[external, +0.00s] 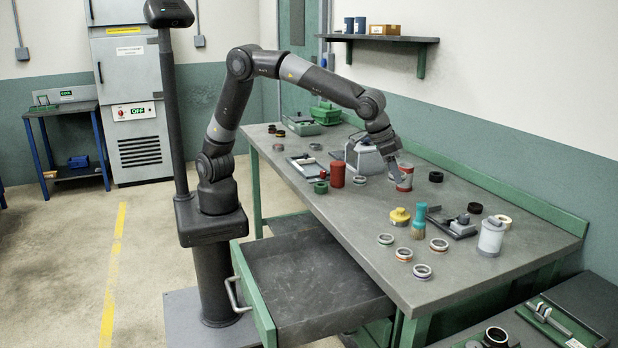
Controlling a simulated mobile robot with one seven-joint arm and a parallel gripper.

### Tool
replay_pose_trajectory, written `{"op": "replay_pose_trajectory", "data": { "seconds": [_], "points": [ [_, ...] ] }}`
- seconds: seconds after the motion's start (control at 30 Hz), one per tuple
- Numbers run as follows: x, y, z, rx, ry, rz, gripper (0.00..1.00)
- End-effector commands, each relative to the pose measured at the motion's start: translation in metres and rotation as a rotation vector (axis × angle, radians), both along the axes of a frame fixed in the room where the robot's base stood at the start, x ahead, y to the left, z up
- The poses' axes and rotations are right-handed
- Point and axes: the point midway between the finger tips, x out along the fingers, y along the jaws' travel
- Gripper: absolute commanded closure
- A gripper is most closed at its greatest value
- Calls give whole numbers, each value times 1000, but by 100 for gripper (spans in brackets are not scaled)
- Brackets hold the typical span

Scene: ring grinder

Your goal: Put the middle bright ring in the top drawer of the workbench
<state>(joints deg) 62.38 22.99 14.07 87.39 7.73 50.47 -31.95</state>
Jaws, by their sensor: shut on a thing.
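My gripper (399,179) is low over the middle of the workbench (345,222), pointing down beside a red and grey can (405,177). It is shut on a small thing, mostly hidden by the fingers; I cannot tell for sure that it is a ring. A bright ring (360,180) lies to the left of the gripper. Several more bright rings lie near the front edge, among them one at the left (385,239) and one nearest the edge (422,271). The top drawer (315,283) is pulled out, and its visible floor is bare.
A red cylinder (337,174), a dark green ring (321,187) and a grey box-like thing (366,158) stand left of the gripper. A brush (418,222), a yellow piece (400,216) and a grey canister (491,237) stand nearer the front. The bench's left front is clear.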

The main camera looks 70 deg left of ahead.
Motion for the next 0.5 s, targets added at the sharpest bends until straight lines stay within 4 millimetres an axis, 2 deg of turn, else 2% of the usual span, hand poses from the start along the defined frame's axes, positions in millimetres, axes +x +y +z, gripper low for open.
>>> {"op": "replay_pose_trajectory", "data": {
  "seconds": [0.03, 0.2, 0.33, 0.5],
  "points": [
    [-24, -14, 1, -2, 0, -40, 79],
    [-97, -46, -1, -3, 3, -149, 79],
    [-154, -65, -3, -6, 5, -233, 79],
    [-225, -78, -6, -6, 8, -339, 79]
  ]
}}
